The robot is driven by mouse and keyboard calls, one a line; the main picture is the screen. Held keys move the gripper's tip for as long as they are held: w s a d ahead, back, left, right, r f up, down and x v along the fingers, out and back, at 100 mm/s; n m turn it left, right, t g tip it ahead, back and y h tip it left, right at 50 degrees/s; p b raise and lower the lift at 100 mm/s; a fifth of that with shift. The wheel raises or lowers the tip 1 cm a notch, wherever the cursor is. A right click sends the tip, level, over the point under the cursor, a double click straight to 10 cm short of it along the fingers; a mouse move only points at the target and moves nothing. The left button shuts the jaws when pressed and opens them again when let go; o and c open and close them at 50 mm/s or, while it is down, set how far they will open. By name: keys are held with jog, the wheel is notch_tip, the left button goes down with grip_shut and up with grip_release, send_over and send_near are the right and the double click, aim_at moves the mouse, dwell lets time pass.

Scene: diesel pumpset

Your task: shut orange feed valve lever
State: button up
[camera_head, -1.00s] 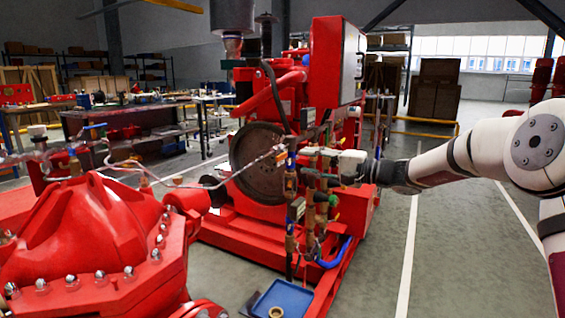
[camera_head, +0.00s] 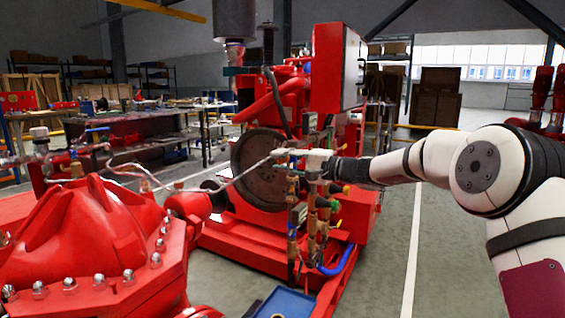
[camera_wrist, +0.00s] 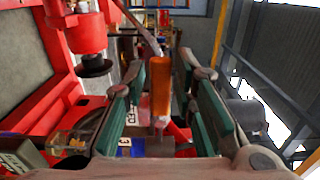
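In the wrist view the orange lever (camera_wrist: 160,88) stands upright in the picture, between the two green-padded fingers of my gripper (camera_wrist: 161,70). A gap seems to show on each side of it, so the fingers look open around it rather than closed on it. A tag with a dark "3" (camera_wrist: 125,146) shows below the lever. In the head view my gripper (camera_head: 283,153) is at the top of the brass valve pipes (camera_head: 312,235), in front of the flywheel. The orange lever cannot be made out there, as the gripper covers that spot.
The red engine (camera_head: 270,100) and its dark flywheel (camera_head: 258,188) are behind the pipes. A thin metal line (camera_head: 225,187) runs from the red pump casing (camera_head: 95,235) to the gripper area. A blue tray (camera_head: 285,303) is below.

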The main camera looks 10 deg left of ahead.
grip_shut()
